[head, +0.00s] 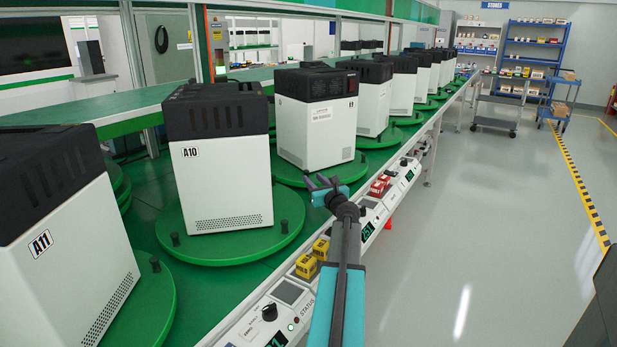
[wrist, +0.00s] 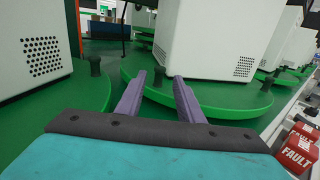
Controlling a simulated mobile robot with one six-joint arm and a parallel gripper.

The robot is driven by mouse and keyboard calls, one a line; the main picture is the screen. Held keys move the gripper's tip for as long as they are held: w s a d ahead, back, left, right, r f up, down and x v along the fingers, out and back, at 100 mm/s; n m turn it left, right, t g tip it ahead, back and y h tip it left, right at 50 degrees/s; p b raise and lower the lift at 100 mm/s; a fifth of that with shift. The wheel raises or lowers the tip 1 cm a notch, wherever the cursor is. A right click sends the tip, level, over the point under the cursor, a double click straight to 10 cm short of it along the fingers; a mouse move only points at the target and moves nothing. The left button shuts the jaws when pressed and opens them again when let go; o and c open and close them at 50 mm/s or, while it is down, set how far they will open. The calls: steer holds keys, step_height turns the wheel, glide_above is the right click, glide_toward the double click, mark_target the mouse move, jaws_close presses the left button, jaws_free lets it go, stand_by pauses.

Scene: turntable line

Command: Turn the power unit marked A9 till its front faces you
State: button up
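No A9 mark is readable. The unmarked white power unit (head: 316,130) beside the one marked A10 (head: 222,165) has a black top, a small label, a red switch and a low vent. It stands on a green turntable (head: 285,173) and also shows in the wrist view (wrist: 205,40). My gripper (head: 322,182) is at this turntable's near rim. In the wrist view its two purple fingers (wrist: 160,77) are apart. A dark peg (wrist: 159,78) on the turntable shows between the fingertips; I cannot tell whether they touch it.
A unit marked A11 (head: 55,240) stands at the near left, and several more recede beyond. A control rail (head: 285,293) with yellow blocks (head: 307,264) and red blocks (head: 379,187) runs along the line's front. The grey aisle floor (head: 500,230) at right is clear.

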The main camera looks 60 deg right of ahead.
mark_target(307, 173)
steer(key=shift+x, duration=2.35)
jaws_close()
